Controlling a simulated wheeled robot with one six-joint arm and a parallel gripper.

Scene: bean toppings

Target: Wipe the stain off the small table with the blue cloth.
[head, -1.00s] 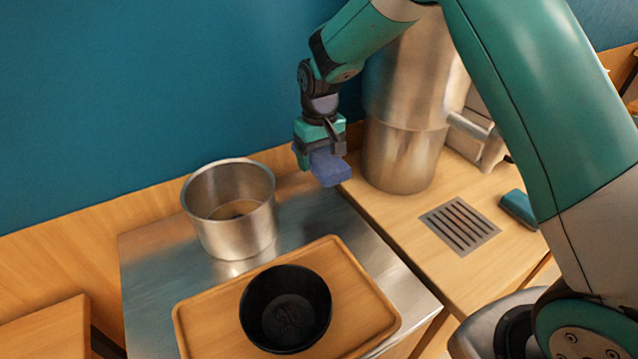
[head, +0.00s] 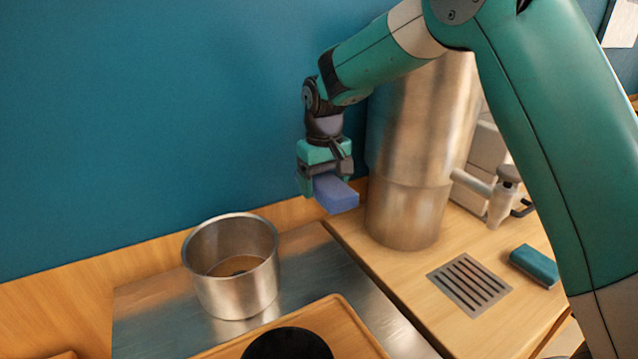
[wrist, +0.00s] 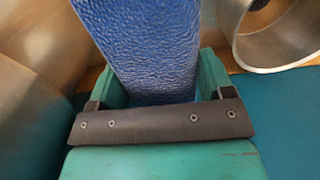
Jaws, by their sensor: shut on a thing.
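The blue cloth (head: 337,195) is a folded block held in my gripper (head: 325,187), which is shut on it. In the head view the cloth hangs in the air above the back of the metal-topped surface, near the tall steel cylinder. The wrist view shows the cloth (wrist: 145,50) filling the space between the fingers of my gripper (wrist: 150,90). The metal-topped surface (head: 150,320) is partly covered by a pot and a tray. I see no clear stain, and I cannot tell which surface is the small table.
A steel pot (head: 236,285) with brown content stands left of my gripper. A wooden tray (head: 345,325) bears a black bowl (head: 288,345). A steel cylinder (head: 405,190), a drain grille (head: 468,284) and a teal block (head: 535,265) are on the right counter (head: 385,258).

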